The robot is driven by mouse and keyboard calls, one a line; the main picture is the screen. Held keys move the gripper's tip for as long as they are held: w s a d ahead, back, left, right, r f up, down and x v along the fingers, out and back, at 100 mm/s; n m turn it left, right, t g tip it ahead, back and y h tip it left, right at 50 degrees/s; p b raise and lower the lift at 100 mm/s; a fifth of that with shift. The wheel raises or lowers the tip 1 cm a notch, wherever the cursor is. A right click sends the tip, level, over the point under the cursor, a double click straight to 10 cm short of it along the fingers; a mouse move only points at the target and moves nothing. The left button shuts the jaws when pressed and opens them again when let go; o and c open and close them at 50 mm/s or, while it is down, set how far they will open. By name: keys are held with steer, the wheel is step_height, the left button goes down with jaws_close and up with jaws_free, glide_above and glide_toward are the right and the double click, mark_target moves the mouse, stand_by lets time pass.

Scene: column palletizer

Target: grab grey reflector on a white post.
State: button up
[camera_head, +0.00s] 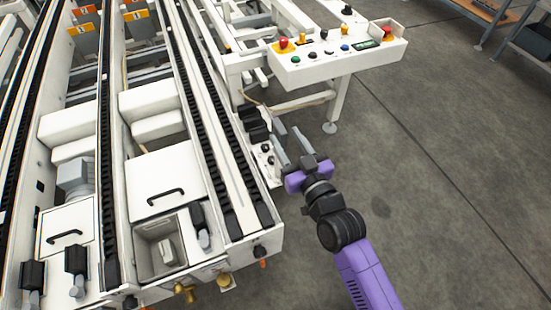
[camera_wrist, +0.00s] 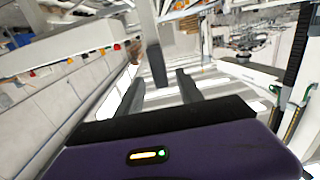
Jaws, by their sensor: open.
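A pale post (camera_wrist: 144,22) comes down from the top of the wrist view, with a dark grey block, likely the reflector (camera_wrist: 157,65), at its lower end. My gripper (camera_wrist: 158,78) is open and empty, its two grey fingers on either side of the line to that block. The block shows just beyond the fingertips, roughly centred between them; I cannot tell whether it touches them. In the head view my gripper (camera_head: 287,134) is beside the right side of the conveyor frame. The reflector cannot be made out clearly there.
The white conveyor frame (camera_head: 232,180) with black chain rails fills the left. Black parts (camera_head: 255,124) stick out from its side close to my gripper. A white control panel (camera_head: 340,50) with coloured buttons stands beyond. The grey floor (camera_head: 450,200) at right is clear.

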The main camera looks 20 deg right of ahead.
steer(key=shift+w+r, duration=0.1)
steer(key=shift+w, duration=1.3)
steer(key=shift+w+a+f, duration=0.1)
steer(key=shift+w+f, duration=0.05)
steer(key=shift+w, duration=1.2)
steer(key=shift+w+a+f, duration=0.1)
steer(key=shift+w+f, duration=0.05)
steer(key=shift+w, duration=1.2)
jaws_close()
steer(key=shift+r, duration=0.1)
